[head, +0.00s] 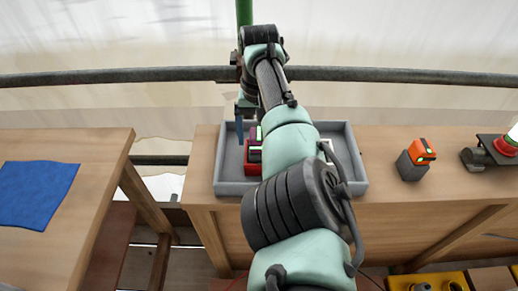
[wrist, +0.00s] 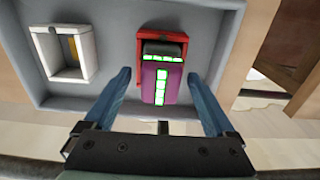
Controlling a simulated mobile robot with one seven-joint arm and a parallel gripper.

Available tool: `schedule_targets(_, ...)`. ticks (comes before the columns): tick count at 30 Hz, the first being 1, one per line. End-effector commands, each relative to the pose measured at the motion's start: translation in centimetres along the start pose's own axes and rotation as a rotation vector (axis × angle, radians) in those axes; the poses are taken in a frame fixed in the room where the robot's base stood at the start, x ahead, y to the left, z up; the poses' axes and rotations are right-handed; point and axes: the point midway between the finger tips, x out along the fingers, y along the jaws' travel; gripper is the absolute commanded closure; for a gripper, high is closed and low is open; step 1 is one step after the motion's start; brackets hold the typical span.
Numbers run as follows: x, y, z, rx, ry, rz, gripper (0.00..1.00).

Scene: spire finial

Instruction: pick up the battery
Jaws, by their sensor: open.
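A purple battery (wrist: 162,84) with green light strips and a dark grey end sits in a red holder (wrist: 176,38) inside a grey tray (wrist: 100,90). In the head view the red holder (head: 251,168) shows beside my arm, which hides part of it. My gripper (wrist: 159,76) is open, with one blue finger on each side of the battery's near part. Gaps show between both fingers and the battery. In the head view my gripper (head: 240,124) hangs over the tray's left side.
A white square frame (wrist: 66,50) stands in the tray left of the battery. On the bench to the right is an orange block on a dark base (head: 421,152). A separate table with a blue cloth (head: 38,192) stands left across a gap.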

Motion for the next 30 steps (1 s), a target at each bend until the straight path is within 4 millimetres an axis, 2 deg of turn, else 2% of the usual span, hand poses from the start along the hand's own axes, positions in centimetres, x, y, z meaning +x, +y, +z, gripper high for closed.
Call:
schedule_targets(3, 0.71, -0.02, 0.01, -0.001, 0.001, 0.001, 0.10)
schedule_targets(9, 0.72, -0.04, 0.00, -0.001, 0.001, 0.000, 0.10)
schedule_targets(24, 0.68, -0.04, 0.00, -0.001, 0.001, 0.000, 1.00)
schedule_targets(30, 0.59, -0.04, -0.03, -0.001, 0.002, 0.000, 1.00)
